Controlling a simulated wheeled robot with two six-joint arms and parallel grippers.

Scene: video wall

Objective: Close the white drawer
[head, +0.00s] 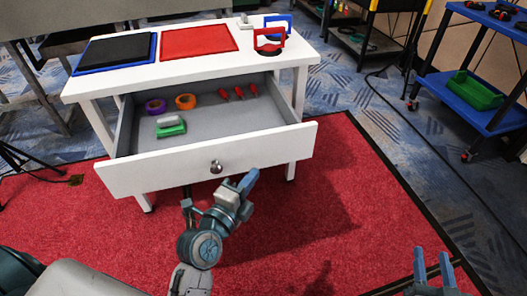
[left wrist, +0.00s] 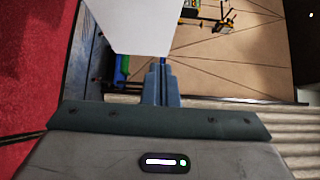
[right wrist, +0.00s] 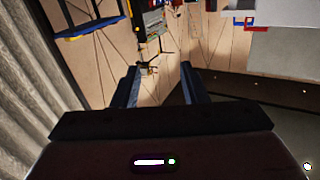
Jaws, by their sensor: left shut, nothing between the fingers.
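The white drawer (head: 140,178) is pulled well out of the white table (head: 185,68), with its grey inside showing. Its front has a round metal knob (head: 216,168). My left gripper (head: 251,178) is shut and empty, close to the drawer front, right of the knob; I cannot tell whether it touches. In the left wrist view, the shut fingers (left wrist: 161,82) point at a white panel (left wrist: 130,25), likely the drawer front. My right gripper (head: 434,262) is open and empty, low at the right, away from the drawer; its spread fingers show in the right wrist view (right wrist: 162,88).
Inside the drawer lie a purple tape roll (head: 155,106), an orange one (head: 186,101), a green-and-white block (head: 170,126) and several red items (head: 238,92). A blue cart (head: 440,85) stands right. The red carpet (head: 320,215) in front is clear.

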